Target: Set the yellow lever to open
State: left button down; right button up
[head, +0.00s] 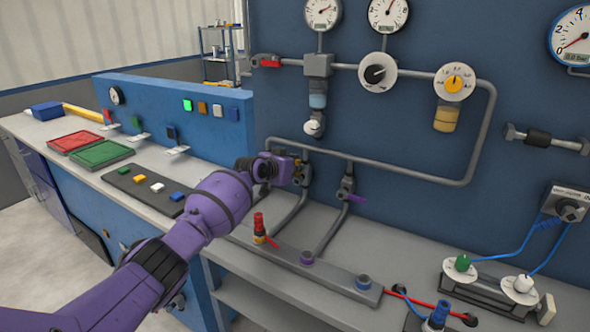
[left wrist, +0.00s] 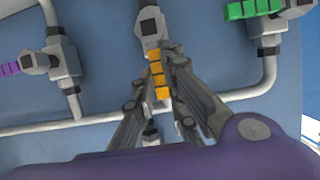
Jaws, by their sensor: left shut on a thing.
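The yellow lever (left wrist: 159,75) is a segmented yellow-orange handle on a grey valve (left wrist: 150,24). In the left wrist view it runs from the valve roughly in line with its pipe branch, slightly tilted. My left gripper (left wrist: 163,60) has its two dark fingers closed around the lever, one on each side. In the head view my left gripper (head: 284,170) is at the yellow valve on the wall piping, and it hides most of the lever. My right gripper is not in view.
A purple lever (head: 356,199) sits on the neighbouring valve, pointing sideways. A green lever (left wrist: 252,8) is on the other side in the left wrist view. A red-topped fitting (head: 259,226) stands on the bench below. Grey pipe (head: 400,176) runs close around the gripper.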

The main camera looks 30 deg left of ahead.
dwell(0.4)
pick_arm(q)
jog(key=c, duration=1.8)
grip_release()
jog(key=shift+a, duration=0.1)
jog(key=shift+s, duration=0.1)
jog(key=d+v, duration=0.1)
jog(key=v, duration=1)
jog(key=shift+s+a+r, duration=0.2)
jog(key=shift+s+a, duration=0.15)
jog(key=shift+a, duration=0.15)
